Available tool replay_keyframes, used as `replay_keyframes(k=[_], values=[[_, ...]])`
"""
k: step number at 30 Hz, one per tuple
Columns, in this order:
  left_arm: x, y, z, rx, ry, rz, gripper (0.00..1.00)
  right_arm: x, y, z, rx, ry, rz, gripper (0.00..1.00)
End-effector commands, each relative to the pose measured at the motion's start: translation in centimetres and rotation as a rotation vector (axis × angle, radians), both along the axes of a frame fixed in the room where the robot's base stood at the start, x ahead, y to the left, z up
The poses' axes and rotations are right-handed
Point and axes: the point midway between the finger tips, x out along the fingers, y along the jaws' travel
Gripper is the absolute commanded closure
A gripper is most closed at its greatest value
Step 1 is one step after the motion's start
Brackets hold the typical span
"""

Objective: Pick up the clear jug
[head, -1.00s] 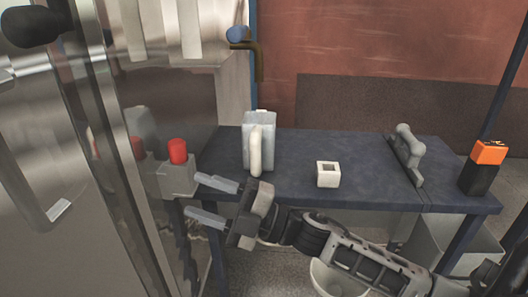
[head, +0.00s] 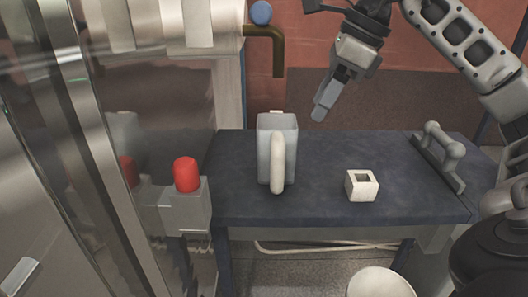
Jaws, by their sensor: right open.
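The clear jug (head: 265,150) stands upright on the dark table at its left part, with its pale handle (head: 277,165) facing me. My right gripper (head: 322,108) is above and to the right of the jug, over the table's back part, pointing down. It is open and empty, apart from the jug; its fingers overlap in this view. My left gripper is not in view.
The dark table (head: 330,205) also holds a small white square block with a hole (head: 362,186) and a grey handled tool (head: 440,155). A red button on a grey box (head: 186,176) stands left of the table. A brown pipe (head: 278,55) hangs above the jug. Table between jug and block is clear.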

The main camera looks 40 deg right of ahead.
Motion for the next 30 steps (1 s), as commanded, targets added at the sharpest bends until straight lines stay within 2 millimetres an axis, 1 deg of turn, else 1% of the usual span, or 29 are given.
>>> replay_keyframes(k=[1, 4, 6, 9, 13, 20, 25, 27, 30], values=[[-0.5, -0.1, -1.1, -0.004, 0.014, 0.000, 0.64, 0.2, 0.3, -1.4, -0.001, 0.006, 0.002, 0.50], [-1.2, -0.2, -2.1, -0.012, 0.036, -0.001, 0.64, 0.9, 0.9, -3.5, 0.002, 0.006, 0.003, 0.50], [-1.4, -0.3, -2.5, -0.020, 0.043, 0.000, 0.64, 1.4, 1.3, -4.9, 0.002, 0.005, 0.004, 0.50], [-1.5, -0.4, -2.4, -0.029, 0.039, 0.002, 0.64, 2.0, 1.8, -6.7, 0.003, 0.006, 0.005, 0.50], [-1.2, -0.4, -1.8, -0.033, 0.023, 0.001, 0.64, 2.6, 2.3, -8.2, 0.004, 0.004, 0.005, 0.50], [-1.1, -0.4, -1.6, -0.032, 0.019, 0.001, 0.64, 3.1, 2.9, -9.4, 0.006, 0.003, 0.005, 0.50], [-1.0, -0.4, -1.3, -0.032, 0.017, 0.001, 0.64, 4.0, 4.3, -11.5, 0.007, 0.004, 0.008, 0.50], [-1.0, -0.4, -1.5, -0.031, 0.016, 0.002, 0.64, 4.3, 4.3, -12.5, 0.005, 0.004, 0.004, 0.50], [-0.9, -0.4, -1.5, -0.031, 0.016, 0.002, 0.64, 4.5, 4.5, -13.2, 0.005, 0.002, 0.003, 0.50]])
